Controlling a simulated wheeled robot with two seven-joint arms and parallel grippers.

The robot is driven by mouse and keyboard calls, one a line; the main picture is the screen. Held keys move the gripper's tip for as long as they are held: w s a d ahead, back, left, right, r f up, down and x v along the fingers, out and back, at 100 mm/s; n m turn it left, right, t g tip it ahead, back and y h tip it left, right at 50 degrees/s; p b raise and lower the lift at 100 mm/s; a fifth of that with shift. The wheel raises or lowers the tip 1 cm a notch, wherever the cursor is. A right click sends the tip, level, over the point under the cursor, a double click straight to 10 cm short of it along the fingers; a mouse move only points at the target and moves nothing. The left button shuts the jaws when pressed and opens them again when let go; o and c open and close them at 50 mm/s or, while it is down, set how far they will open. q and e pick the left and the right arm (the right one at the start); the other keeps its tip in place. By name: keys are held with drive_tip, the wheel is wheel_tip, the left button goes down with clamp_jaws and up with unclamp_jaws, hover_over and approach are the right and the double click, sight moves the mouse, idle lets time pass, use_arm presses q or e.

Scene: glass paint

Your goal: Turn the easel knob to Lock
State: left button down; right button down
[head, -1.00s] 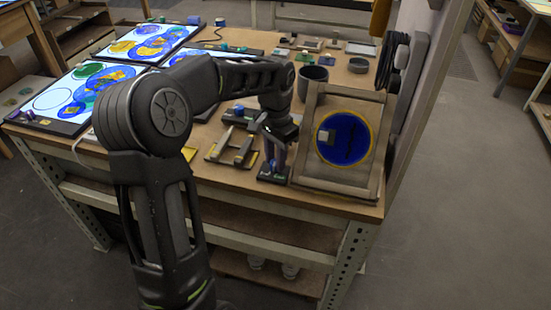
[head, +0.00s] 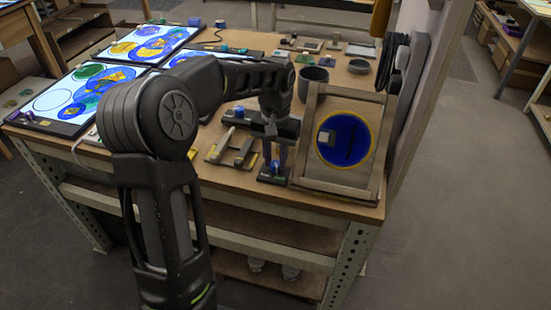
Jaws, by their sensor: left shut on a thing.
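The wooden easel (head: 312,122) leans at the right end of the bench and bears a round dark blue glass disc (head: 345,142) with a yellow rim. A small blue knob (head: 275,165) sits on a dark base plate (head: 271,181) with a small green mark, just left of the easel's foot. My left gripper (head: 275,163) points down over this base and is shut on the knob, one finger on each side. The fingers partly hide the knob, and I cannot read its setting. My right gripper is not in view.
Lit panels with coloured glass circles (head: 85,92) lie at the left. A wooden rack (head: 232,150) stands left of the knob base. A dark grey cup (head: 313,78) stands behind the easel. The bench's front edge (head: 330,208) is close to the base.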

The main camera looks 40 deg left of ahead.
sight(275, 163)
use_arm(q)
drive_tip(key=c, duration=1.1)
unclamp_jaws()
drive_tip(key=shift+c, duration=0.2)
drive_tip(key=shift+r, duration=3.95)
